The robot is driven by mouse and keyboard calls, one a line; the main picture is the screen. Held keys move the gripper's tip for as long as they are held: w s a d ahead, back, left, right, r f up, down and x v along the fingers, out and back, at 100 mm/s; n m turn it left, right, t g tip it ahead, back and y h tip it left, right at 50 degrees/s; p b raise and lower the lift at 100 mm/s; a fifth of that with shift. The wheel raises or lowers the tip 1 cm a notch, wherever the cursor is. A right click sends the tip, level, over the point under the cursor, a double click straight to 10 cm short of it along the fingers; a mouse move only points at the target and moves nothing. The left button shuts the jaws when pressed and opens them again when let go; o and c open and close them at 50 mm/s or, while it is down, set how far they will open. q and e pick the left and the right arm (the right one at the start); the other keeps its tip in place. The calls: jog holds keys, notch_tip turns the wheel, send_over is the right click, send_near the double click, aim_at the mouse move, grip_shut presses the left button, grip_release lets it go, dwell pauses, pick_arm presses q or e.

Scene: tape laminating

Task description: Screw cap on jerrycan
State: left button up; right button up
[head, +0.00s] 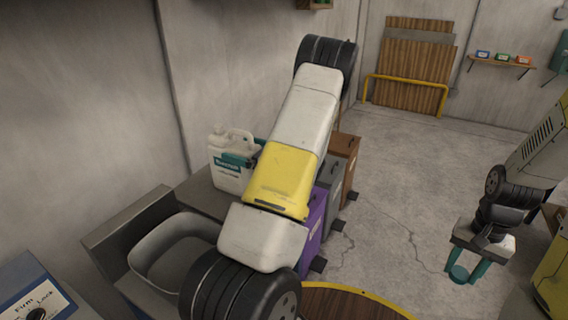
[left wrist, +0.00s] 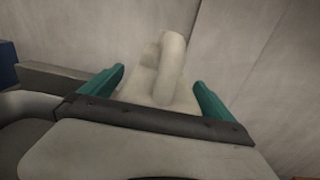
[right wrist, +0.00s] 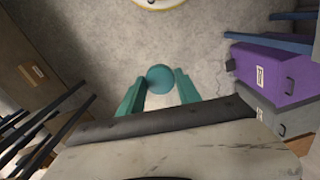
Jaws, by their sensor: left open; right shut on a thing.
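The cream jerrycan (head: 229,177) with a teal label stands upright on a grey surface by the wall in the head view. My left arm hides its right side. In the left wrist view the jerrycan's handle (left wrist: 170,72) shows between the spread teal fingers of my left gripper (left wrist: 156,82). I cannot tell whether they touch it. My right gripper (head: 466,266) is shut on a round teal cap (head: 458,273) in the air, far to the right of the jerrycan. The cap also shows between the fingertips in the right wrist view (right wrist: 160,79).
Purple (right wrist: 268,74), grey (head: 332,180) and brown (head: 346,148) bins stand right of the jerrycan. A round wooden top with a yellow rim (head: 340,302) lies at the bottom. A grey curved piece (head: 165,242) sits at left. Open concrete floor lies between the bins and my right gripper.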

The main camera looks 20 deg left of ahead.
pick_arm(q)
jog(key=shift+a, duration=0.8)
jog(key=shift+r, duration=0.1)
jog(key=c, duration=2)
jog(key=shift+o, duration=0.2)
